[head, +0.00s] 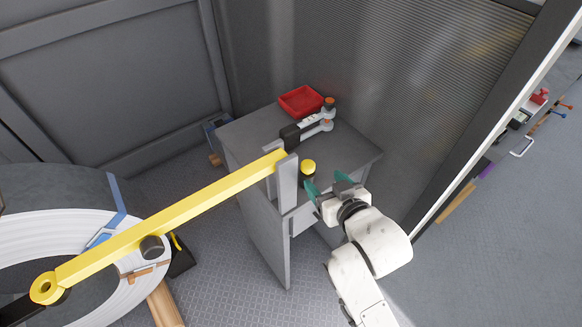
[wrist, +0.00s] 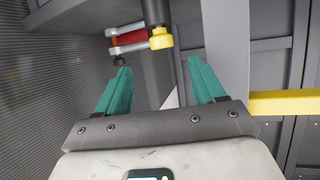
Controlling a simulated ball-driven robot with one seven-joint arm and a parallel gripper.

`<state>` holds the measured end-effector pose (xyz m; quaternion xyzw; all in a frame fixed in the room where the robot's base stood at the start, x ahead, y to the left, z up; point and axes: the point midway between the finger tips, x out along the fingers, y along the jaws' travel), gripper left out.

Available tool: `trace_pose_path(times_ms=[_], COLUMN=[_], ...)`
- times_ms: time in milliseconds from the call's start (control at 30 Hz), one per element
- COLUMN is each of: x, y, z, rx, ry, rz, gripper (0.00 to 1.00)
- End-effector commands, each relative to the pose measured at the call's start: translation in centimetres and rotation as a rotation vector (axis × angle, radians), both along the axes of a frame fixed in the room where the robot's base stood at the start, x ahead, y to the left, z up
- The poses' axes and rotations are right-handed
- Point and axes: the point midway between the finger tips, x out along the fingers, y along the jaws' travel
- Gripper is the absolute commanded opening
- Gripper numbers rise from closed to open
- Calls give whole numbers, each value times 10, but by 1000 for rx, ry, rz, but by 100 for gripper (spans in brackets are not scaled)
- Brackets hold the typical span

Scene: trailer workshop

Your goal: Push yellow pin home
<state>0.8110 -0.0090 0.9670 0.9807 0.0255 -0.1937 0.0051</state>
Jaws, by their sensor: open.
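The yellow pin's round head (head: 308,167) shows beside the upright grey bracket (head: 288,183) at the cabinet's near side, with a dark part below the head. The yellow head (wrist: 161,39) also shows in the wrist view, ahead of and between the fingertips. A long yellow bar (head: 180,212) runs from the lower left up to the bracket; how deep the pin sits cannot be told. My gripper (head: 327,184), with teal fingers, is open and empty, just right of the pin head and apart from it. In the wrist view my gripper (wrist: 158,67) has nothing between its fingers.
A grey cabinet (head: 350,155) carries a red tray (head: 300,101) and a grey clamp-like part (head: 318,126) with orange ends. A large white-sided roll (head: 40,240) stands lower left. A ribbed wall (head: 370,70) rises behind the cabinet.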

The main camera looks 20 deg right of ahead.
Motion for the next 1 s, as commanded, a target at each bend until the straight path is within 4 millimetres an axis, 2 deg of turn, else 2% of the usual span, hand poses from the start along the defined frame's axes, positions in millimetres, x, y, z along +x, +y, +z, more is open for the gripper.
trace_pose_path(times_ms=[233,533,800,1000], x=[34,52,83,93], y=[2,4,8,8], z=[-13,-21,-34,-39], rx=[0,0,-1,0], ry=[1,4,3,3], rz=[0,0,-1,0], gripper=[69,69,69,69])
